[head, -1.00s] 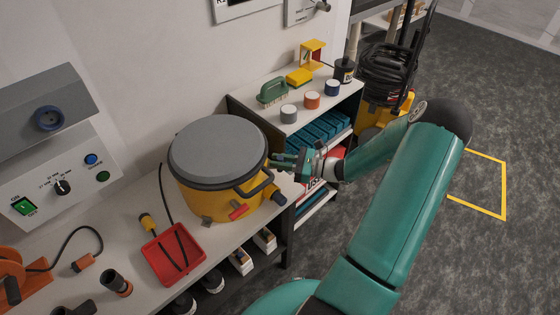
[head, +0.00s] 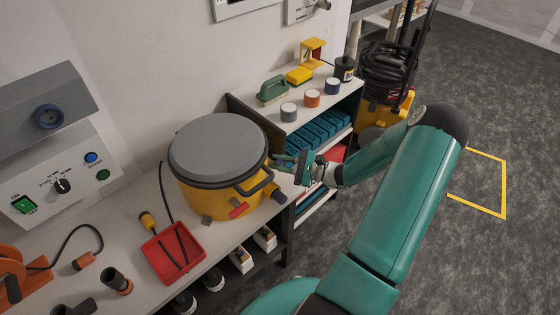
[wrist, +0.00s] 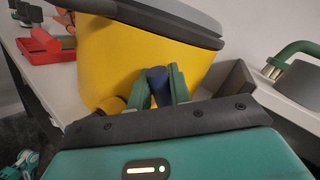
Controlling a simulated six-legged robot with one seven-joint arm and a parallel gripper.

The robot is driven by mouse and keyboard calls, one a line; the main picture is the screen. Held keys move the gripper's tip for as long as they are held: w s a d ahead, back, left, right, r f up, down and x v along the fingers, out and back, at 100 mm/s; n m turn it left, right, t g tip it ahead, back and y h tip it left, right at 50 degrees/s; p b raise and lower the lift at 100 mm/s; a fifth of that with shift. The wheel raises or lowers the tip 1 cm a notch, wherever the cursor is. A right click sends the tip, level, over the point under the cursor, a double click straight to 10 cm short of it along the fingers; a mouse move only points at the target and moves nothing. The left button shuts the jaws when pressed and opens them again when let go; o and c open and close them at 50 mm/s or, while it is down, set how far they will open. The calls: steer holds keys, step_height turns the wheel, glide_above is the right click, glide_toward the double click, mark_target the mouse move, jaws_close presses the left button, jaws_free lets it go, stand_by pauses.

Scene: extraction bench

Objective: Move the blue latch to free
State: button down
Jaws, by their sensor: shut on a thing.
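The yellow pot (head: 208,201) with a grey lid (head: 217,147) stands on the bench; its yellow wall also fills the middle of the wrist view (wrist: 115,60). My gripper (head: 280,162) is at the pot's right side, near the rim. In the wrist view its two green fingers (wrist: 158,84) are closed on the blue latch (wrist: 158,88), an upright dark blue post against the pot wall. In the head view the fingers hide the latch, so its position along its travel cannot be told.
A dark handle (head: 262,184), a red lever (head: 239,210) and a short spout (head: 270,201) stick out below my gripper. A red tray (head: 172,257) lies left of the pot. A shelf (head: 289,122) with a green brush (head: 273,90) and several small jars stands behind.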

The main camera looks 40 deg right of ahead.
steer(key=n, duration=0.2)
steer(key=n+y, duration=0.1)
steer(key=n, duration=0.3)
steer(key=shift+s+a+f+y, duration=0.2)
steer(key=shift+s+f+y, duration=0.1)
steer(key=shift+f, duration=0.1)
steer(key=n, duration=0.2)
steer(key=n+g+y, duration=0.1)
steer(key=n, duration=0.2)
steer(key=f+n, duration=0.1)
steer(key=n, duration=0.1)
steer(key=shift+s+n+g+y, duration=0.15)
steer(key=shift+n+g+y, duration=0.15)
steer(key=shift+g, duration=0.1)
steer(key=shift+f, duration=0.1)
steer(key=c, duration=1.3)
jaws_free()
steer(key=shift+a, duration=0.1)
steer(key=shift+c, duration=0.2)
steer(key=v, duration=1.3)
steer(key=shift+s+d, duration=0.2)
steer(key=shift+d, duration=0.15)
steer(key=shift+d, duration=0.1)
